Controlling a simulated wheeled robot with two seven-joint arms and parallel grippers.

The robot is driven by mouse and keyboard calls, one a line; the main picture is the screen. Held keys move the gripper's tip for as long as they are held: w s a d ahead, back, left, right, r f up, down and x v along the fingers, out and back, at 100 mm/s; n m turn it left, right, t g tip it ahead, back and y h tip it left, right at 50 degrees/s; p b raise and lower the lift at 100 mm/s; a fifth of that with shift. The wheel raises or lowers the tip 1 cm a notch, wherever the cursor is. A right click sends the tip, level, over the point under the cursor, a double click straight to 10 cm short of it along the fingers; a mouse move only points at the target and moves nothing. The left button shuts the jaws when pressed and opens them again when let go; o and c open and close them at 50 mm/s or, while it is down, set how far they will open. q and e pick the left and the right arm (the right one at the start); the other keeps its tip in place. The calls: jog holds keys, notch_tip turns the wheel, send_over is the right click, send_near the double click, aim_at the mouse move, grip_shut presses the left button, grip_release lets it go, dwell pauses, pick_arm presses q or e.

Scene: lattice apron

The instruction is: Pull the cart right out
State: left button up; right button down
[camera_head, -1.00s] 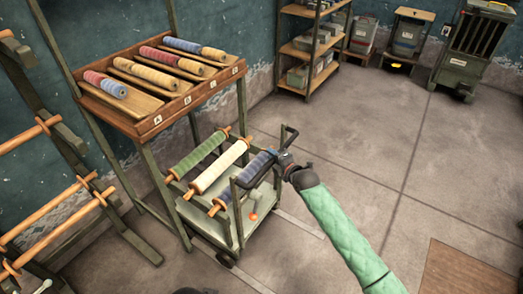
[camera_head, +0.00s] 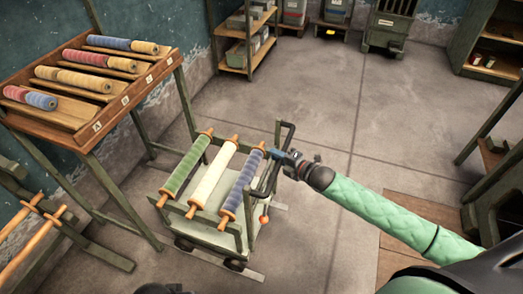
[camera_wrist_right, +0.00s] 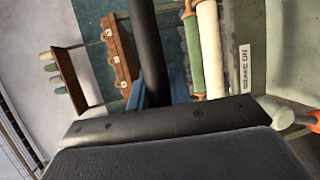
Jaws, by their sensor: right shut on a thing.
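The cart (camera_head: 205,236) is a pale green trolley with dark wheels, right of the sloped rack. Green (camera_head: 186,165), white (camera_head: 213,175) and blue (camera_head: 241,184) rolls with wooden ends lie across its top. My right gripper (camera_head: 284,157) is shut on the dark upright handle (camera_head: 268,180) at the cart's right end. In the right wrist view the dark handle bar (camera_wrist_right: 149,55) rises from the jaws, with the green and white rolls (camera_wrist_right: 211,50) behind it. An orange knob (camera_head: 264,219) hangs by the handle.
The wooden rack (camera_head: 84,133) with several coloured spools stands left of the cart. Pale strips (camera_head: 230,270) lie on the floor by the cart. A shelf (camera_head: 245,45) stands at the back. Open concrete floor lies behind and right; a brown floor panel (camera_head: 395,262) is at lower right.

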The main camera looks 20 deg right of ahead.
pick_arm(q)
jog(key=shift+a+r, duration=0.3)
jog(key=shift+r, duration=0.2)
pick_arm(e)
jog(key=s+d, duration=0.2)
jog(key=d, duration=0.1)
jog(key=shift+s+f, duration=0.15)
pick_arm(q)
jog(key=shift+f, duration=0.1)
pick_arm(e)
jog(key=c, duration=1.5)
grip_release()
jog(key=shift+d, duration=0.1)
jog(key=shift+c, duration=0.2)
jog(key=shift+o, duration=1.2)
jog(key=shift+s+d, duration=0.1)
jog(key=shift+d, duration=0.05)
pick_arm(q)
jog(key=shift+s+d, duration=0.15)
